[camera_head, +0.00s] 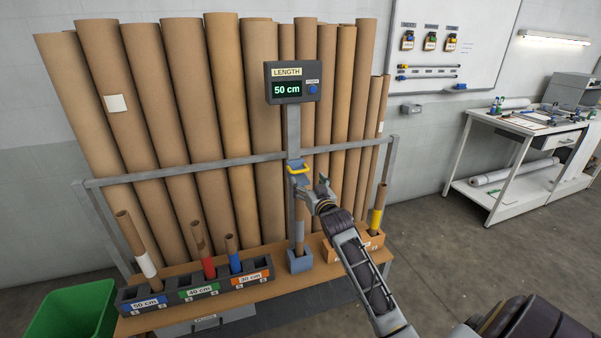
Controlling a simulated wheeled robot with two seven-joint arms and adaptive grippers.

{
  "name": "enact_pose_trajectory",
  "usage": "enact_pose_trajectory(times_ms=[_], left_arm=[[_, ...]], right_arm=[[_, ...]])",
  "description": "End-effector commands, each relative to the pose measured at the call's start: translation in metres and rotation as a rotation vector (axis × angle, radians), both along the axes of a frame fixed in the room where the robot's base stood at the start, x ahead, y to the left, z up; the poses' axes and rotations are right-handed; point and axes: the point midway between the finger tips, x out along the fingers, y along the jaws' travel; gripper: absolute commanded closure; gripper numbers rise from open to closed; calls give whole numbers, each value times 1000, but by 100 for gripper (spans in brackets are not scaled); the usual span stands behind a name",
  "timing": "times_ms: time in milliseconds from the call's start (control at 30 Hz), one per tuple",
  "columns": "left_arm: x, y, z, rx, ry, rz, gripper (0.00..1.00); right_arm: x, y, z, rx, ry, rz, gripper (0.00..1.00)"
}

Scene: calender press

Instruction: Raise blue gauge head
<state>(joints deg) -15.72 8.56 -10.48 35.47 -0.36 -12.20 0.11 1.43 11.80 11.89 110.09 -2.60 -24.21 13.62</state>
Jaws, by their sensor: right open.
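The blue gauge head (294,163) sits on the grey upright post, at about the height of the rack's cross rail. A yellow handle (300,170) sticks out at its front. The display (290,82) at the top of the post reads LENGTH 50 cm. My right gripper (313,187) is open, just below and to the right of the yellow handle. It looks close to the handle, but I cannot tell whether they touch. A blue-grey socket (300,262) stands below the head on the bench. My left gripper is not in view.
Tall cardboard tubes lean behind the grey rail (180,171). Bins marked 50 cm (147,303), 40 cm and 30 cm hold short banded tubes at the left. An orange bin (371,243) stands at the right. A green bin (70,312) is on the floor.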

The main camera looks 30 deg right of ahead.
Motion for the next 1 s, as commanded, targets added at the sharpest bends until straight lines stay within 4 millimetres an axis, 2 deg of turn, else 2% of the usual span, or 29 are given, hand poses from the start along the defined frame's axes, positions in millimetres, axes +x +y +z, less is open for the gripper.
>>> enact_pose_trajectory(times_ms=[1000], left_arm=[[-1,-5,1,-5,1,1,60]], right_arm=[[79,-19,0,0,-1,0,20]])
